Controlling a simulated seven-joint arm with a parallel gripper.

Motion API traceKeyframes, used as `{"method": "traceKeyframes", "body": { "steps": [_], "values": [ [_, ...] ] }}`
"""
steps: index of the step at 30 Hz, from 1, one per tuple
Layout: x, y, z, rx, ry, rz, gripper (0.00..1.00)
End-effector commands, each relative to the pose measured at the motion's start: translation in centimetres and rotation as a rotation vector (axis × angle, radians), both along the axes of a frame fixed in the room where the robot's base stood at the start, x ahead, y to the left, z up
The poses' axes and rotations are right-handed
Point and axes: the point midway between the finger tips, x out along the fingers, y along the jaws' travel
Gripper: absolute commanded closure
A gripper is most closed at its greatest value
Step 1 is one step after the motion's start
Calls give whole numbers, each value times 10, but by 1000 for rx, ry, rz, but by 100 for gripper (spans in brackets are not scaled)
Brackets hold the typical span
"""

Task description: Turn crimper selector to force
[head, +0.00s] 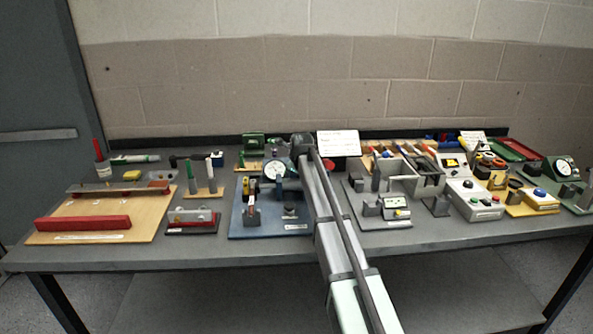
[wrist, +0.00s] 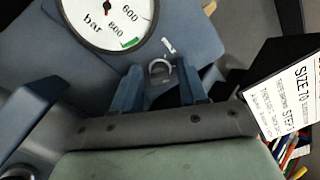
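The crimper stands on a blue baseplate (head: 262,222) in the middle of the bench in the head view, with a round white pressure gauge (head: 275,170). In the wrist view the gauge (wrist: 108,14) reads "bar" and shows a red needle and a green band. My gripper (wrist: 160,78) points at the blue crimper body just below the gauge. Its two fingers stand apart, one on each side of a small grey ringed knob (wrist: 160,68), which seems to be the selector. A short white mark (wrist: 169,46) lies beyond it. I cannot tell whether the fingers touch the knob.
A white label card (wrist: 287,98) stands at the right in the wrist view, above several coloured sticks. In the head view, a red bar on a wooden board (head: 82,223) lies left and grey control boxes (head: 475,200) stand right. My arm crosses the bench middle.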

Motion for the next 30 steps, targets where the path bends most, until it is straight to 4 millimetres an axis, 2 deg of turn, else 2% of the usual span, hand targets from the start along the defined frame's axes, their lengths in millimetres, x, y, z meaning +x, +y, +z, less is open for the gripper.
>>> {"method": "traceKeyframes", "body": {
  "steps": [2, 13, 23, 30],
  "values": [
    [0, 0, 0, 0, 0, 0, 65],
    [0, 0, 0, 0, 0, 0, 100],
    [0, 0, 0, -15, 0, 20, 100],
    [0, 0, 0, -87, 0, 115, 100]
  ]
}}
